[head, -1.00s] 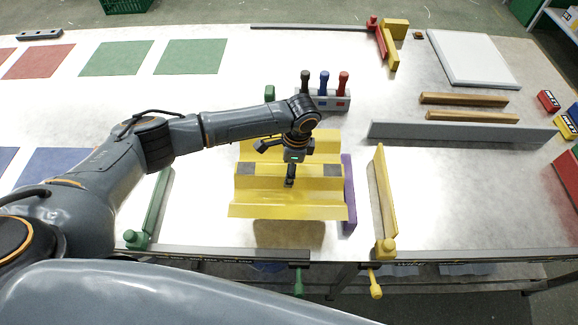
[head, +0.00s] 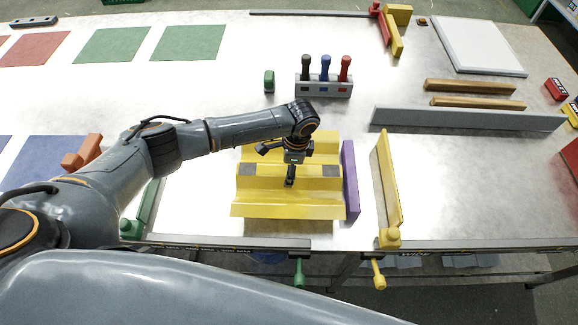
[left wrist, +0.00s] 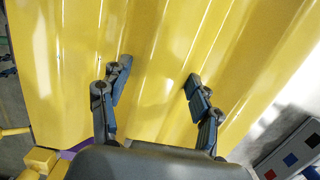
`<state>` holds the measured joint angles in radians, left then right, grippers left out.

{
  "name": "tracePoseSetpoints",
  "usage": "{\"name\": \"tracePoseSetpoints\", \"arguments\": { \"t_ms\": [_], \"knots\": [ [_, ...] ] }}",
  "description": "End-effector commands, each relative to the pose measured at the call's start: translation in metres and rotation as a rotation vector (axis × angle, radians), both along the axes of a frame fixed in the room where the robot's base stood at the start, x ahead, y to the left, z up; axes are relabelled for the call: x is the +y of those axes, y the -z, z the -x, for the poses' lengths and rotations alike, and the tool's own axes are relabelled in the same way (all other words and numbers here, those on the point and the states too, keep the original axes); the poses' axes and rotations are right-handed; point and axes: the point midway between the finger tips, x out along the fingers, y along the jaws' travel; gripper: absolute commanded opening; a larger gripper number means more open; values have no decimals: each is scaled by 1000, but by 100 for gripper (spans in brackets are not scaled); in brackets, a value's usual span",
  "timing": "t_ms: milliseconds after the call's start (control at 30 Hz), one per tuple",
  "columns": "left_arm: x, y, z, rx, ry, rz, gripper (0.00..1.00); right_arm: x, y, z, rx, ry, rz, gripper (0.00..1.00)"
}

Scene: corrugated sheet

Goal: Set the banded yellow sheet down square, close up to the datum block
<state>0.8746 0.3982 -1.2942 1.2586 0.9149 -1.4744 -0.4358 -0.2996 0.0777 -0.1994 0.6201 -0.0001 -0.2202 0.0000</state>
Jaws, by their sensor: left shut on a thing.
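The yellow corrugated sheet (head: 270,205) has a grey band showing as patches on its ridges. It lies roughly level, its ribs running left to right in the head view. My left gripper (head: 290,178) is shut on a middle rib from above; the sheet also fills the left wrist view (left wrist: 150,60). A shadow shows just under the front edge, so the sheet seems at or slightly above the table. A purple block (head: 350,180), apparently the datum block, stands along its right edge. The gap there is very narrow; I cannot tell if they touch. My right gripper is out of view.
A yellow clamp bar (head: 387,180) stands right of the purple block, a green one (head: 146,205) at left. A tool holder (head: 324,88) with three handles and a small green block (head: 269,81) are behind. A long grey bar (head: 465,119) lies back right.

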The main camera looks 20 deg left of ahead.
Motion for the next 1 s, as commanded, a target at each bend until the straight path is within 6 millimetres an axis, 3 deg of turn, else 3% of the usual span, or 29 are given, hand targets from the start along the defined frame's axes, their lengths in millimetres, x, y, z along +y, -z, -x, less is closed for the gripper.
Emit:
{"name": "tracePoseSetpoints", "arguments": {
  "t_ms": [300,1000],
  "knots": [
    [0,24,0,0,0,1,12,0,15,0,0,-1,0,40],
    [-12,22,-4,0,0,0,12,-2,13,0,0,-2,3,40]
  ]
}}
